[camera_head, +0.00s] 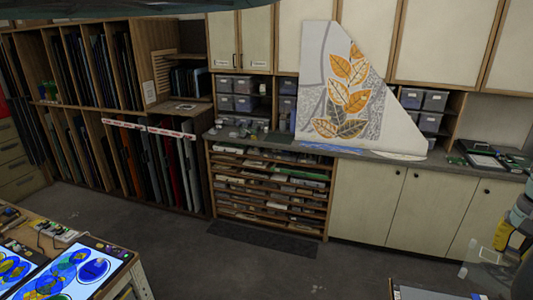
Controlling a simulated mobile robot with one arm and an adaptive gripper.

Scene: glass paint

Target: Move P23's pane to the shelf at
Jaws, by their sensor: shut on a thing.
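My gripper (507,256) is at the right edge of the head view, low down, partly cut off by the frame. It is shut on what looks like a small, clear pane (488,254), which shows only as a faint pale outline over the dark floor. No P23 label can be read. A tall wooden shelf rack (101,113) with upright glass sheets stands at the far left, well apart from my gripper. A red-and-white strip (150,127) crosses part of its lower slots. I cannot tell which shelf is meant.
A long counter (460,168) runs along the back wall, with a large leaf-pattern panel (350,95) leaning on it. A slotted drawer rack (268,185) is beneath. A light table (95,272) with blue discs is at the lower left. The middle floor (290,265) is clear.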

